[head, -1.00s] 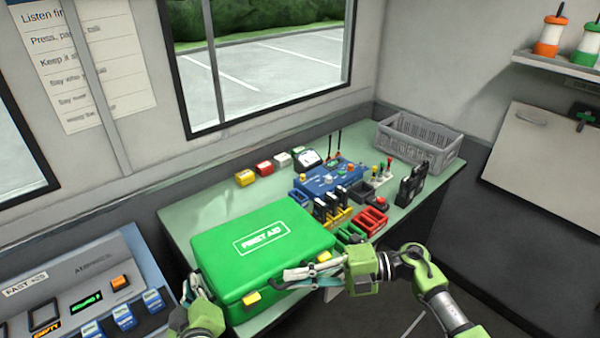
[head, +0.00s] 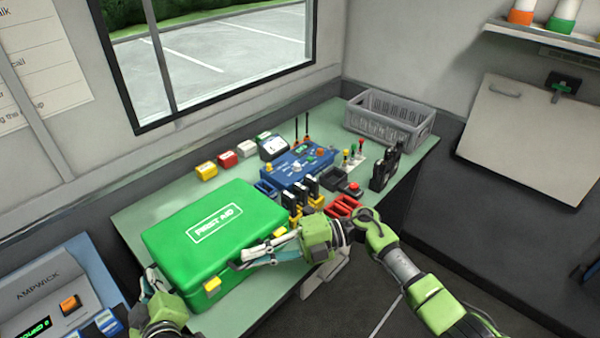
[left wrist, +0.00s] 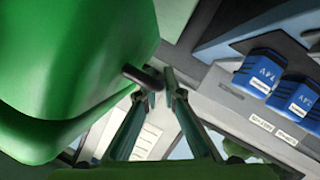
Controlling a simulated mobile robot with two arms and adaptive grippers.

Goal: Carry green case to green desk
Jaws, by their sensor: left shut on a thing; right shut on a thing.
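The green first aid case (head: 215,232) lies flat over the near left part of the pale green desk (head: 137,212); I cannot tell whether it rests on the top. My left gripper (head: 154,284) is at the case's left end. In the left wrist view it is shut on a dark handle (left wrist: 143,77) beside the green case wall (left wrist: 75,50). My right gripper (head: 262,256) is shut at the case's right front side, by a yellow latch (head: 280,232); its exact grip is hidden.
Behind and right of the case stand a blue control box (head: 300,168), black radios in yellow holders (head: 302,197), a red bin (head: 343,205) and a grey crate (head: 390,118). Small coloured boxes (head: 227,160) line the window side. A grey console (head: 55,290) stands at left.

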